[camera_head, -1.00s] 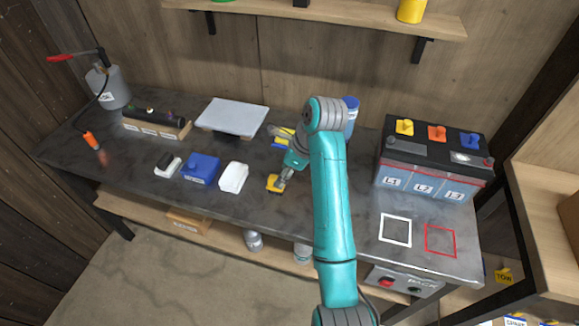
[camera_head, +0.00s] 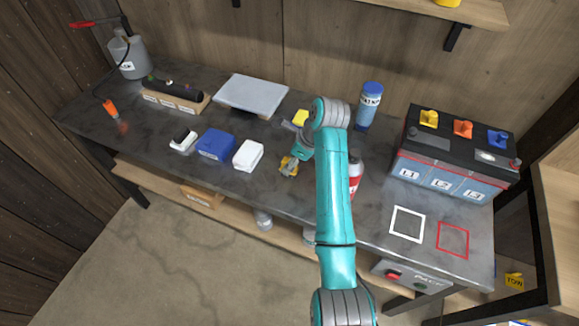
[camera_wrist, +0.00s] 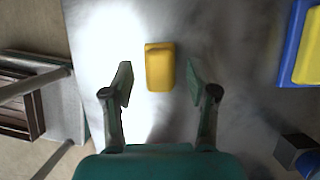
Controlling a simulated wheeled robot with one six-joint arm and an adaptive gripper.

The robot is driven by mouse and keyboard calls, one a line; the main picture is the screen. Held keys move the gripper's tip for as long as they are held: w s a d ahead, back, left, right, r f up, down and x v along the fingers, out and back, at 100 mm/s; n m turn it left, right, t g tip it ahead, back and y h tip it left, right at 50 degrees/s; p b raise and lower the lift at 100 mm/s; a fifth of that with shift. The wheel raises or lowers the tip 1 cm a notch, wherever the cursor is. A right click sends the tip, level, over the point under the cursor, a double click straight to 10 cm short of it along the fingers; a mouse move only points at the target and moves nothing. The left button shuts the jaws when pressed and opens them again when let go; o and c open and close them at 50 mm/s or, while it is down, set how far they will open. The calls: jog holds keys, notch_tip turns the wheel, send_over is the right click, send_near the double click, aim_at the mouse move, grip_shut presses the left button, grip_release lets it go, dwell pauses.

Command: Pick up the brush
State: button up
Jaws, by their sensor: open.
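A small yellow block-shaped thing (camera_wrist: 160,67) lies on the grey bench top, and I take it for the brush, though no bristles show. In the head view it (camera_head: 288,166) is partly hidden by my gripper. My gripper (camera_wrist: 159,82) is open and points down at it. In the wrist view, one finger is on each side of the yellow thing, with gaps between, and nothing is held. I cannot tell how far the fingertips are above the bench.
A white box (camera_head: 248,155), a blue box (camera_head: 215,145) and a small black-and-white thing (camera_head: 183,140) lie to the left. A red-and-white bottle (camera_head: 354,176) stands close beside my arm. A blue bottle (camera_head: 369,106) and a large battery (camera_head: 452,160) stand right.

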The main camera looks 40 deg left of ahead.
jog(key=shift+x, duration=1.1)
grip_shut()
jog(key=shift+r, duration=0.1)
notch_tip(320, 180, up, 10)
jog(key=shift+f, duration=0.1)
